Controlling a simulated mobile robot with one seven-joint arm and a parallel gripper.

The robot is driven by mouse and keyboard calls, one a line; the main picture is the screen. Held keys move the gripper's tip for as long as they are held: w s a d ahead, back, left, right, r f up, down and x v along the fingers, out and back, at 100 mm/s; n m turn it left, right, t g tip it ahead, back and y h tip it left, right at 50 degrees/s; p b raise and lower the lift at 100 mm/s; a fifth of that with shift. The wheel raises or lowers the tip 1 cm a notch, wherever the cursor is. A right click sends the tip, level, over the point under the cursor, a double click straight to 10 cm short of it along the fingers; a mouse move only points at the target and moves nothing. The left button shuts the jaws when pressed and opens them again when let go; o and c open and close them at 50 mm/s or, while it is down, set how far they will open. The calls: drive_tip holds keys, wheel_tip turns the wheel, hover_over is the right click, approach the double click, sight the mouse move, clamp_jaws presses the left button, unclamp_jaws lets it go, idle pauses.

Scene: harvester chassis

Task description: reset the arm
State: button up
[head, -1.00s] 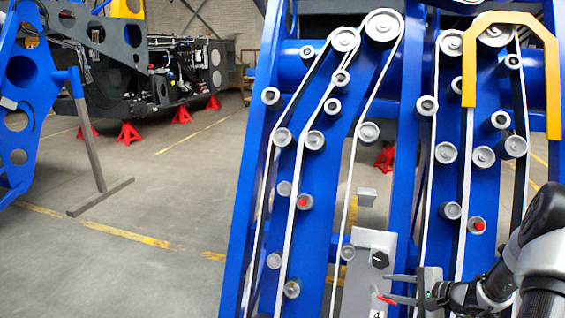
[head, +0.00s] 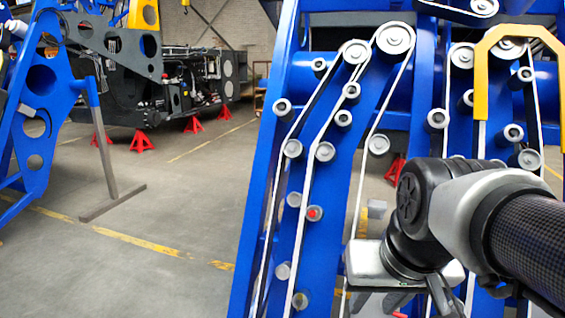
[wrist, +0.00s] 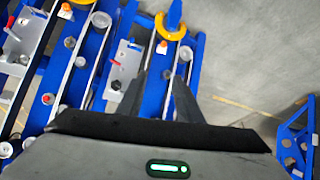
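My arm (head: 520,235) reaches in from the right edge in the head view, bent in front of the blue harvester chassis (head: 338,205). Its wrist covers part of the belts and rollers. My gripper is mostly hidden behind the wrist in that view. In the wrist view my gripper (wrist: 160,80) shows two dark fingers standing apart with nothing held between them. Beyond them are the blue chassis beams and a grey plate (wrist: 128,58) with a red lever (wrist: 115,85). The fingers appear clear of the chassis.
A yellow bracket (head: 481,85) stands at the upper right. A blue frame (head: 40,85) with a grey T-shaped stand (head: 110,190) is at the left. A black machine (head: 150,85) rests on red stands (head: 142,141) behind. The grey floor between is clear.

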wheel_tip(320, 180, up, 19)
drive_tip(key=s+p, duration=0.2)
drive_tip(key=p, duration=1.7)
drive_tip(key=shift+s+t, duration=0.35)
drive_tip(key=shift+t, duration=0.05)
drive_tip(key=shift+f, duration=0.1)
drive_tip(key=shift+d, duration=0.1)
